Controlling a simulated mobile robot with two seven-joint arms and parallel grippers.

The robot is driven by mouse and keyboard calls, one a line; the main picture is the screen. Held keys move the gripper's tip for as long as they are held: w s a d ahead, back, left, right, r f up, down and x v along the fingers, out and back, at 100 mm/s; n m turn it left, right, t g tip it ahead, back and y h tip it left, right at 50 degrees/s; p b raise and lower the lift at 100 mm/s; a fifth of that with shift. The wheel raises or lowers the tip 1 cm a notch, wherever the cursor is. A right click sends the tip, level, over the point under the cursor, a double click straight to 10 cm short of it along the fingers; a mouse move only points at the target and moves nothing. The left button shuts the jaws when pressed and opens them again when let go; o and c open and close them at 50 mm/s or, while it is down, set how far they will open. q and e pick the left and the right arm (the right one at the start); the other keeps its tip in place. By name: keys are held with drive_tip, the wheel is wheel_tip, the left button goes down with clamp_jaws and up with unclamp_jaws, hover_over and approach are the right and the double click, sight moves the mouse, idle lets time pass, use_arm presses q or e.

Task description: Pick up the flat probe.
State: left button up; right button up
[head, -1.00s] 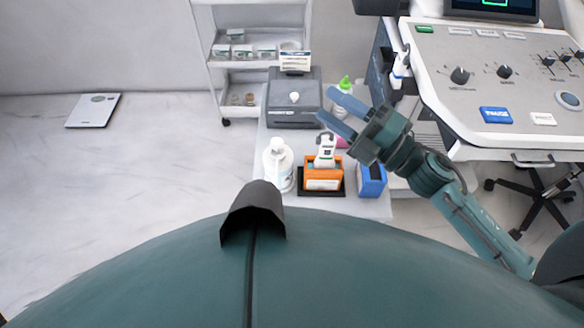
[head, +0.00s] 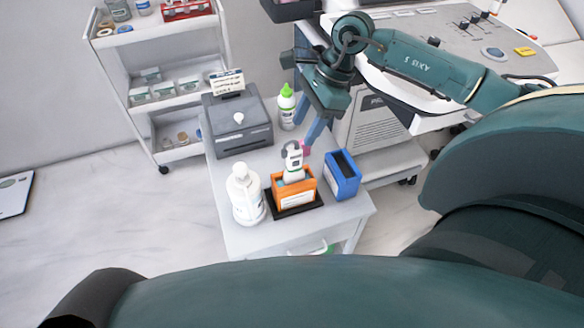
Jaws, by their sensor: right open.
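A white probe (head: 292,160) stands upright in an orange holder (head: 295,195) on a black base on the small white table; I take it for the flat probe. Its lower end is hidden inside the holder. My right gripper (head: 307,124) points down with its blue fingers apart, just behind and to the right of the probe's top in the picture. It holds nothing that I can see, and whether it touches the probe is not clear. My left gripper is out of view.
A blue box (head: 342,174) stands right of the holder, a white pump bottle (head: 246,194) left. Behind are a grey printer-like box (head: 238,122) and a green-capped bottle (head: 286,107). The ultrasound console (head: 440,40) is at the right, a shelf cart (head: 160,80) at the left.

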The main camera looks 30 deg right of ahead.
sight(294, 149)
drive_tip(key=x, duration=0.9)
drive_tip(key=shift+c, duration=0.3)
drive_tip(key=shift+r, duration=0.1)
drive_tip(key=c, duration=0.9)
